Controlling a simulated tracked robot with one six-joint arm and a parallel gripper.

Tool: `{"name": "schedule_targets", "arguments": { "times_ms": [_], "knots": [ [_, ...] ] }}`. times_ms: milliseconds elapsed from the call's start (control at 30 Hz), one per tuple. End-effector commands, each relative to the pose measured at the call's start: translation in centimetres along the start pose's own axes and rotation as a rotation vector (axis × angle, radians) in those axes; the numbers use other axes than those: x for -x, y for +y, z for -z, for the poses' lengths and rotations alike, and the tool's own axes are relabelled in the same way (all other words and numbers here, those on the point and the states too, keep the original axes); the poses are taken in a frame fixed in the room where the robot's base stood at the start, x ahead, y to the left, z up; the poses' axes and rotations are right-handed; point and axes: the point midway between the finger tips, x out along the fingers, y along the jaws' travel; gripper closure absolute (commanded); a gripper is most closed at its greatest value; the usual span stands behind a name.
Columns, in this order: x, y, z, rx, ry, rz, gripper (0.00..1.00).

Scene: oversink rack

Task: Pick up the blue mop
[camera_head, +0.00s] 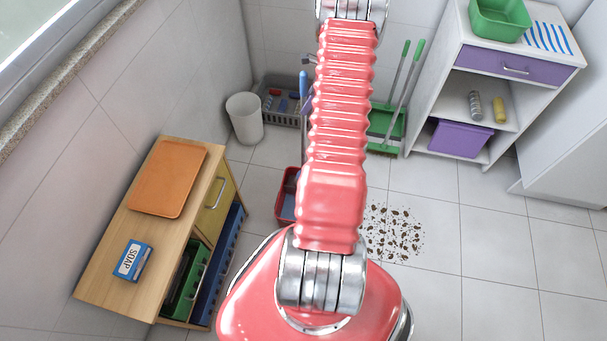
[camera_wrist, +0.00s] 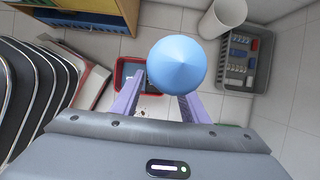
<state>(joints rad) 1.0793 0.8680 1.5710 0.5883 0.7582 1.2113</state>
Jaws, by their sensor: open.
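The blue mop (camera_head: 303,88) stands upright left of my arm in the head view, its lower part in or behind a red bucket (camera_head: 286,205). The red bucket also shows in the wrist view (camera_wrist: 121,77). My arm hides most of the gripper in the head view.
A wooden cabinet (camera_head: 115,235) with an orange tray (camera_head: 168,178) and a soap box (camera_head: 134,261) stands left. A white bin (camera_head: 244,118) and grey crate (camera_head: 283,116) are behind. A green dustpan (camera_head: 386,122) and white shelf (camera_head: 490,75) are right. Brown debris (camera_head: 392,235) lies on the floor.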

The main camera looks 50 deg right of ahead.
Motion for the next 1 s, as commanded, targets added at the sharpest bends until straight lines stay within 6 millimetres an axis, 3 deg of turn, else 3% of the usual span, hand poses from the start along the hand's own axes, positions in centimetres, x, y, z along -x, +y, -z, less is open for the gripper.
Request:
{"name": "schedule_targets", "arguments": {
  "times_ms": [300,867,1000],
  "knots": [
    [-3.7,0.2,-0.1,0.000,0.000,-0.001,0.60],
    [-3.9,0.2,-0.1,0.000,0.000,0.000,0.60],
    [-3.9,0.2,-0.1,0.000,0.000,0.000,0.69]
  ]
}}
